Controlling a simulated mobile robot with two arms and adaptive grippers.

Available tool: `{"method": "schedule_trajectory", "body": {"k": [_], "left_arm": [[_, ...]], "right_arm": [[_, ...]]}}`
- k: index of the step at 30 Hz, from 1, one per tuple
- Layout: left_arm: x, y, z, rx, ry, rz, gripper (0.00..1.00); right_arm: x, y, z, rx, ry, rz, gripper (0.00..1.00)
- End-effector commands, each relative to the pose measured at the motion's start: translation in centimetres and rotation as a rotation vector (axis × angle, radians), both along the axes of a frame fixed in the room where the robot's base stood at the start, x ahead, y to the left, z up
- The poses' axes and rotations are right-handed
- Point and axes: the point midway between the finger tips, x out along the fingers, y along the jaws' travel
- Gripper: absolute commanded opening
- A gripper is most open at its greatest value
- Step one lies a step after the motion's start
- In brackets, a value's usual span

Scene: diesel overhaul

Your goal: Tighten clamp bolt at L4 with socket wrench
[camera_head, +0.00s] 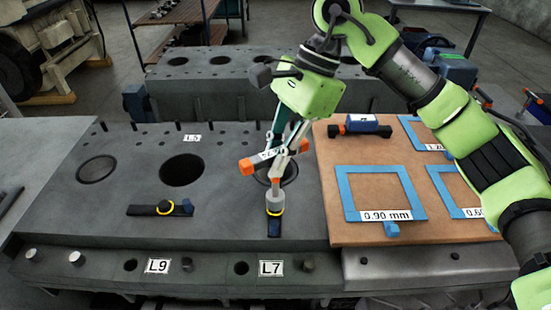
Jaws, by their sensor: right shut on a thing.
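My right gripper (283,143) comes down from the upper right, over the right part of the dark engine block (110,205). It is shut on the socket wrench, whose grey socket (275,201) points down. Orange pieces (247,167) show around the fingertips. The socket is over a dark clamp (274,226) with a yellow ring at the block's front right. The socket hides the bolt head, so I cannot tell how fully it is seated. A tilted white label by the fingers is partly hidden and unreadable. My left gripper is not in view.
A brown board (350,215) at right holds blue frames (345,193) and a blue-black tool (361,125). Labels L9 (157,266) and L7 (271,268) mark the front ledge. Another block stands behind.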

Motion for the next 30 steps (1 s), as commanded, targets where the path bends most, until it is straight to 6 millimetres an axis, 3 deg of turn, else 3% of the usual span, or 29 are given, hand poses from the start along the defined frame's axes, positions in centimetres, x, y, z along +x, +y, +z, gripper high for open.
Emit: {"method": "schedule_trajectory", "body": {"k": [8, 26, 30], "left_arm": [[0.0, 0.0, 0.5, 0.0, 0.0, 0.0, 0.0], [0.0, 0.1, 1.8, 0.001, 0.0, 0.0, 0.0], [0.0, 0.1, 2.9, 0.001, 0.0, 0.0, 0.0]], "right_arm": [[0.0, 0.1, 0.5, 0.0, 0.003, 0.08, 0.0], [0.0, 0.2, 0.6, 0.0, 0.001, 0.578, 0.0], [0.0, 0.1, 0.8, 0.0, 0.002, 0.688, 0.0]]}}
